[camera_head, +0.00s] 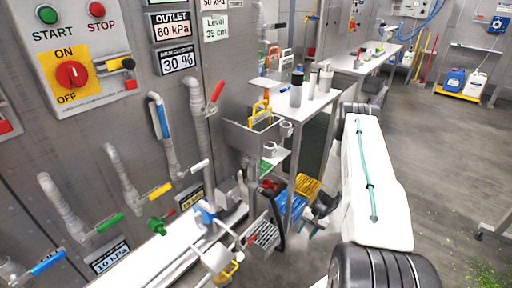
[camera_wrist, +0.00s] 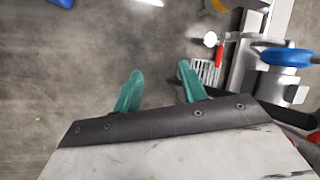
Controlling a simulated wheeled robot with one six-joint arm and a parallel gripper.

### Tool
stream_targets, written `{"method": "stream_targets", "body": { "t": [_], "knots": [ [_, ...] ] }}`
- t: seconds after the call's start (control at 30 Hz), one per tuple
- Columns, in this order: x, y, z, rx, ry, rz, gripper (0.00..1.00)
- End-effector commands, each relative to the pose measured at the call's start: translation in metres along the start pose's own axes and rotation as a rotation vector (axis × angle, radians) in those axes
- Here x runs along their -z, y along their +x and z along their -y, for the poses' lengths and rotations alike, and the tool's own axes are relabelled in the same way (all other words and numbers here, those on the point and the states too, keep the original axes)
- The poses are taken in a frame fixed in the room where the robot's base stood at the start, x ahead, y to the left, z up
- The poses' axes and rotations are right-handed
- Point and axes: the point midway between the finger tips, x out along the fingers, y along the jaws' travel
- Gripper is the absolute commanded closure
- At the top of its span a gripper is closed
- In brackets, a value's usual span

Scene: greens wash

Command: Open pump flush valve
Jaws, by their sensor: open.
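Several valves with coloured levers sit on pipes along the grey wall panel in the head view. They include a green lever (camera_head: 110,222), a yellow lever (camera_head: 160,191), a blue lever (camera_head: 48,262) and a red lever (camera_head: 217,91). A green valve (camera_head: 157,226) and a blue-topped fitting (camera_head: 207,214) sit lower, by the white pipework. No readable label shows which is the pump flush valve. My gripper (camera_wrist: 160,68) is open and empty, its teal fingers apart over the floor. In the wrist view, a blue round part (camera_wrist: 287,57) lies to its right.
A control panel (camera_head: 75,60) with a red rotary switch is at upper left. A table (camera_head: 318,101) with bottles stands beyond the pipework. A yellow crate (camera_head: 307,186) and blue crate lie low near my arm. The floor (camera_head: 440,120) at right is open.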

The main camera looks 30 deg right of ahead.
Motion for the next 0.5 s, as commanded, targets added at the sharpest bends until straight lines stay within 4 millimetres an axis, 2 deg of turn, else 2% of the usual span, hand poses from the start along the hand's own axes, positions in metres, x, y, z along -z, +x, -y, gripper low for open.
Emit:
{"method": "stream_targets", "body": {
  "t": [0.07,0.13,0.23,0.3,0.37,0.4,0.5],
  "knots": [
    [0.037,0.007,-0.006,-0.165,-0.081,-0.159,0.58],
    [0.075,0.002,-0.002,-0.267,-0.155,-0.333,0.58],
    [0.129,-0.016,0.025,-0.327,-0.27,-0.608,0.58],
    [0.16,-0.033,0.058,-0.305,-0.355,-0.805,0.58],
    [0.179,-0.05,0.093,-0.245,-0.428,-0.968,0.58],
    [0.188,-0.062,0.119,-0.184,-0.475,-1.071,0.58],
    [0.193,-0.094,0.186,0.035,-0.587,-1.294,0.58]
  ]
}}
